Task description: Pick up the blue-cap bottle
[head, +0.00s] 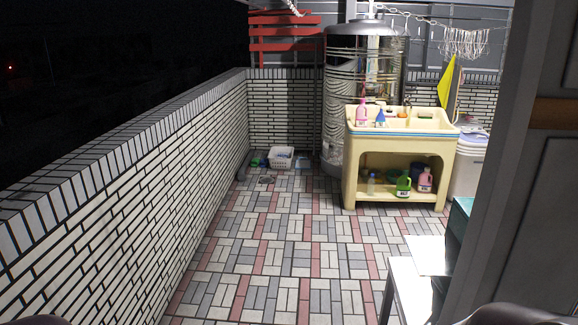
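A small bottle with a blue conical top (381,118) stands on the rim of the cream utility sink (352,158), across the balcony to the right of centre. It is small in the head view, and its lower part looks pale. A pink bottle (361,113) stands just to its left. A clear bottle with a bluish tint (371,185) stands on the sink's lower shelf; its cap colour is hard to tell. Neither gripper is in view; only dark rounded parts, likely of my arms, show at the bottom corners.
A green bottle (403,185) and another pink bottle (425,181) stand on the lower shelf. A tiled wall (120,190) runs along the left. A white table (408,290) and a grey door frame (505,150) stand at right. The tiled floor (300,255) between is clear.

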